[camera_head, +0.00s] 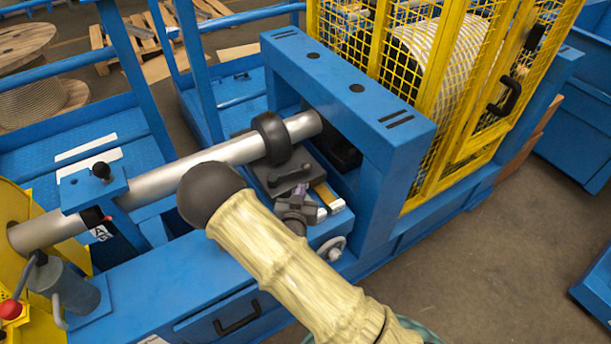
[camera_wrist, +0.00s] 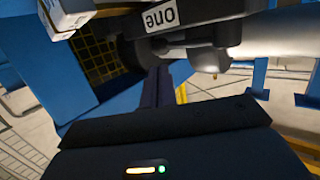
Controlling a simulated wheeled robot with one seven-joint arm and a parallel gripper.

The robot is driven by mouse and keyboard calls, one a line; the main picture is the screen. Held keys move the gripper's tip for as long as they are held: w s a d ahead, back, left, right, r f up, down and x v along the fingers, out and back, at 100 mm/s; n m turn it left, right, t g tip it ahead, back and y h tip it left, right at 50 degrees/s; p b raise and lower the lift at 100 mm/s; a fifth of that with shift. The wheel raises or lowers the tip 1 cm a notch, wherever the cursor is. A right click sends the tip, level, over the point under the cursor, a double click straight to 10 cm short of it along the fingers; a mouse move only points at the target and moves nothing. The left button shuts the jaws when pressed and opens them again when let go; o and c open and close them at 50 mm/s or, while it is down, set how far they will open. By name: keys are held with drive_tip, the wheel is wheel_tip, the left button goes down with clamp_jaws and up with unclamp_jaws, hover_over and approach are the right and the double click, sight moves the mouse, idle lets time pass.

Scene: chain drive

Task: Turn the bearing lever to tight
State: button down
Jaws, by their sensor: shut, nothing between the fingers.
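A dark lever-like handle (camera_head: 290,173) sits on a grey block below the silver shaft (camera_head: 222,160), close to the black ring (camera_head: 270,138) around that shaft. It looks like the bearing lever. Its tight and loose marks cannot be read. My gripper (camera_head: 294,203) is low, just in front of the handle in the head view, partly hidden behind my arm. It is shut and empty. I cannot tell whether it touches the handle. In the wrist view, dark fingers (camera_wrist: 156,86) point toward the machine.
A blue frame (camera_head: 345,85) stands close behind and right of the handle. A yellow mesh guard (camera_head: 450,90) rises beyond it. Open floor (camera_head: 510,270) lies to the right.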

sight(305, 168)
drive_tip(key=x, duration=0.7)
drive_tip(key=shift+w+p, duration=0.15)
drive_tip(key=shift+p, duration=0.2)
drive_tip(key=shift+f, duration=0.1)
drive_tip(key=shift+w, duration=0.15)
drive_tip(key=shift+w+b, duration=0.35)
drive_tip(key=shift+b, duration=0.2)
drive_tip(key=shift+w+r, duration=0.2)
drive_tip(key=shift+r, duration=0.1)
